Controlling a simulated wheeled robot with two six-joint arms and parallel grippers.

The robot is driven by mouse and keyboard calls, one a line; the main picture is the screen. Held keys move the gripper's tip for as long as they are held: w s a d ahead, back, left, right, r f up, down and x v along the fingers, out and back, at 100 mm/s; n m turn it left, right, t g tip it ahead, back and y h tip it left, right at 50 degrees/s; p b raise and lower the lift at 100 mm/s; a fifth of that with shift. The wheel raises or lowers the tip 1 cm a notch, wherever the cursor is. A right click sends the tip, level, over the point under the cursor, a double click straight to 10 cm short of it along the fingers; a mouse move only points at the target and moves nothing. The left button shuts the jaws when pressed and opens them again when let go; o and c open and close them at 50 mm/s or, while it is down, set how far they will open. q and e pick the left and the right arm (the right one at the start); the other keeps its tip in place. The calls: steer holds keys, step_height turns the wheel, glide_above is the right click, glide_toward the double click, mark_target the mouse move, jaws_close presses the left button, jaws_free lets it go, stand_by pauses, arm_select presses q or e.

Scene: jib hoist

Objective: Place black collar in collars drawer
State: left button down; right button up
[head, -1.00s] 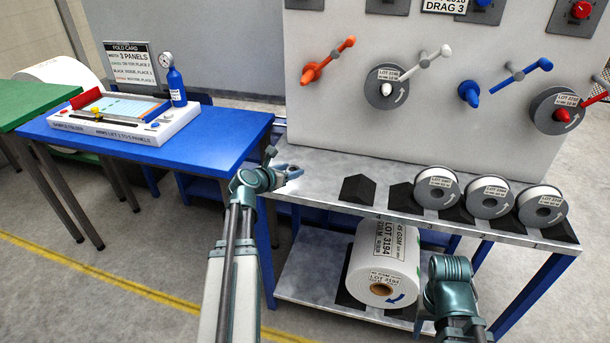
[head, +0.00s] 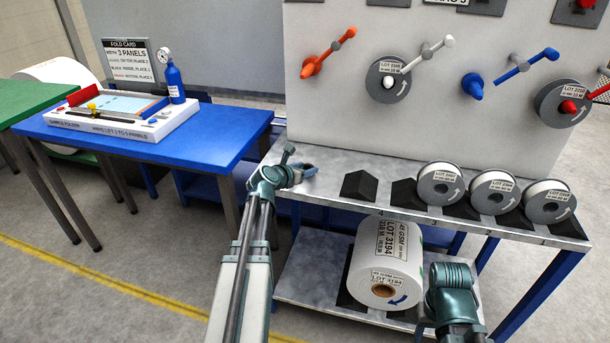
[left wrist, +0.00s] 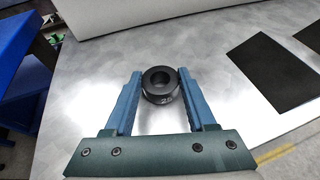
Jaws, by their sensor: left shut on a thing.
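A black collar (left wrist: 160,86), a short ring with a round bore and a pale marking on its side, sits between the fingertips of my left gripper (left wrist: 161,88) in the left wrist view. The gripper is shut on it, over the bare metal shelf top. In the head view my left gripper (head: 308,171) is at the left end of the shelf top (head: 331,160); the collar is not clear there. I cannot make out a collars drawer in either view. My right arm shows at the lower right, but its gripper fingers are hidden.
Black wedge cradles (head: 358,186) and several grey-white reels (head: 439,184) line the shelf top to the right. A white panel with cranks (head: 420,100) rises behind. A large paper roll (head: 385,265) lies on the lower shelf. A blue table (head: 215,140) stands left.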

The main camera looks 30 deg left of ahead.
arm_select(q)
steer(key=shift+f, duration=0.15)
steer(key=shift+c, duration=1.1)
jaws_free()
steer(key=shift+r+p, duration=0.3)
steer(key=p+v, duration=0.4)
steer(key=v, duration=0.8)
steer(key=shift+f, duration=0.1)
